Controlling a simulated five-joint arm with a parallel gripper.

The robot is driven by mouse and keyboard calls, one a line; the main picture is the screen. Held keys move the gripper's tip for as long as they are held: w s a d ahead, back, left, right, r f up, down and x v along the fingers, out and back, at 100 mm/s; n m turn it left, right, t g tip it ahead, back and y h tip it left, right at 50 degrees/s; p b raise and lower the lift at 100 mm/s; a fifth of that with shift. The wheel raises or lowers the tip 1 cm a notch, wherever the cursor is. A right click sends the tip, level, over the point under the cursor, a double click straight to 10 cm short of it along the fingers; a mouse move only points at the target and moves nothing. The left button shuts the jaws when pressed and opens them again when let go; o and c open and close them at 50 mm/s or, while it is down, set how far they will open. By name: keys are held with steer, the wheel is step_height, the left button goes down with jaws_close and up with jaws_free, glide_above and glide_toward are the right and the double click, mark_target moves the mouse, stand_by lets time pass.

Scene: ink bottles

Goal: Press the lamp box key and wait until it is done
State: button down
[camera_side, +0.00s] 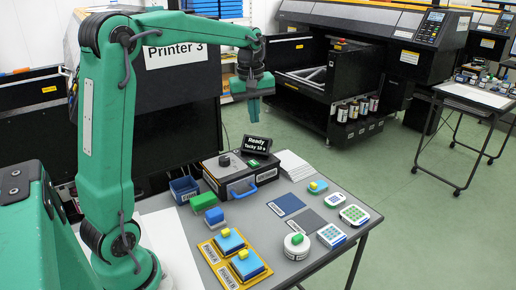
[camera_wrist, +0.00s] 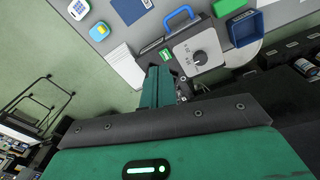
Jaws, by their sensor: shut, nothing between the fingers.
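The lamp box (camera_side: 262,186) is a dark box with a blue handle (camera_side: 242,188), standing at the back of the table. In the wrist view the lamp box (camera_wrist: 211,37) shows at the top, with the green key (camera_wrist: 165,55) just beyond my fingers. My gripper (camera_side: 254,112) is shut and empty, pointing down above the lamp box, apart from the key. It also shows in the wrist view (camera_wrist: 158,75).
A blue bin (camera_side: 184,190) and green and blue blocks stand left of the box. White sheets (camera_side: 292,165) lie right of it. Yellow trays (camera_side: 235,262) with blue pads are in front.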

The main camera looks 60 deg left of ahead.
mark_target(253, 163)
steer(key=w+a+f+n+g, duration=0.1)
steer(key=w+a+f+n, duration=0.2)
steer(key=a, duration=0.3)
steer(key=shift+w+a+f+n, duration=0.2)
steer(key=shift+w+f+n, duration=0.05)
steer(key=shift+f+n, duration=0.15)
steer(key=shift+f, duration=0.2)
step_height(253, 163, down, 14)
steer(key=shift+r, duration=0.15)
stand_by(0.5)
steer(key=shift+f, duration=1.1)
step_height(253, 163, up, 15)
steer(key=shift+w, duration=0.15)
stand_by(0.4)
